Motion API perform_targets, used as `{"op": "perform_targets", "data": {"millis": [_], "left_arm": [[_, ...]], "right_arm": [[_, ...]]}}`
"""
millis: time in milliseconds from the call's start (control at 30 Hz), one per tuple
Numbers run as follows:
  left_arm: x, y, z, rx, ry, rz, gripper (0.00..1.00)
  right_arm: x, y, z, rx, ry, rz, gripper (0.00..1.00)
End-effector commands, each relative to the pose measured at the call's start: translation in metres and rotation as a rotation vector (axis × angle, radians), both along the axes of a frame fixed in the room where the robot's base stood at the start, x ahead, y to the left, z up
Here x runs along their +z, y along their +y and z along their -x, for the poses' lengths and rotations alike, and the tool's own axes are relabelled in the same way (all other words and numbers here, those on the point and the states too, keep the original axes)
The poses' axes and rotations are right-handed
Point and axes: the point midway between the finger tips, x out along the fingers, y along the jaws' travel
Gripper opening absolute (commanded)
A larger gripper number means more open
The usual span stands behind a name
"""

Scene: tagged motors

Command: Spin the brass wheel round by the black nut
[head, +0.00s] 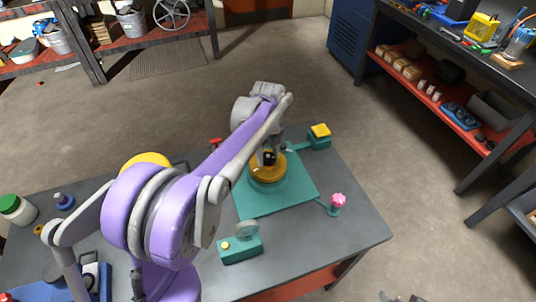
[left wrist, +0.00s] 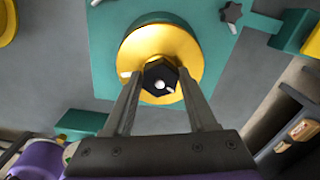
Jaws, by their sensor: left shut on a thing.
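The brass wheel (head: 258,179) lies flat on a teal base plate (head: 300,187) on the workbench. In the left wrist view the wheel (left wrist: 190,45) is a gold disc with the black nut (left wrist: 160,70) at its centre. My left gripper (left wrist: 159,77) is shut on the nut, one finger on each side. In the head view the same gripper (head: 268,159) reaches down over the wheel's middle and hides most of the nut. A pale mark shows on the wheel's left rim in the wrist view. Only a small grey part, perhaps of my right gripper, shows at the bottom edge of the head view.
A yellow-topped teal box (head: 320,132), a pink knob (head: 338,200) and a teal box with a grey disc (head: 240,249) stand around the plate. A white jar with a green lid (head: 14,207) is at the far left. Floor lies beyond the bench's right edge.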

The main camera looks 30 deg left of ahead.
Motion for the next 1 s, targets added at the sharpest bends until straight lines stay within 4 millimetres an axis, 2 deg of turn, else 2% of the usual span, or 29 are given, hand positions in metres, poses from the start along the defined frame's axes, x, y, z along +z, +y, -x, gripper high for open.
{"op": "perform_targets", "data": {"millis": [200, 333, 467, 667, 700, 900, 1000], "left_arm": [[0.0, 0.0, -0.0001, -0.331, 0.0, 0.0, 0.17], [-0.0001, 0.0, -0.0001, -0.486, 0.0, -0.001, 0.17], [-0.0001, 0.0, -0.0001, -0.548, 0.0, 0.0, 0.17], [-0.0001, 0.0, -0.0001, -0.549, 0.0, 0.0, 0.17], [-0.0001, 0.0, -0.0001, -0.549, 0.0, 0.0, 0.64], [-0.0001, 0.0, -0.0001, -0.547, 0.0, 0.0, 1.0], [0.0, 0.0, -0.0001, -0.547, 0.0, 0.0, 1.0]], "right_arm": [[0.0007, 0.0, -0.0002, 0.0, 0.0, 0.0, 0.79], [0.0008, 0.0, -0.0003, 0.0, 0.0, 0.0, 0.79], [0.0009, 0.0, -0.0002, 0.0, 0.0, 0.0, 0.79], [0.0009, 0.0, -0.0002, 0.0, 0.0, 0.0, 0.79], [0.0009, 0.0, -0.0002, 0.0, 0.0, 0.0, 0.79], [0.0009, 0.0, -0.0002, 0.0, 0.0, 0.0, 0.79], [0.0009, 0.0, -0.0002, 0.0, 0.0, 0.0, 0.79]]}}
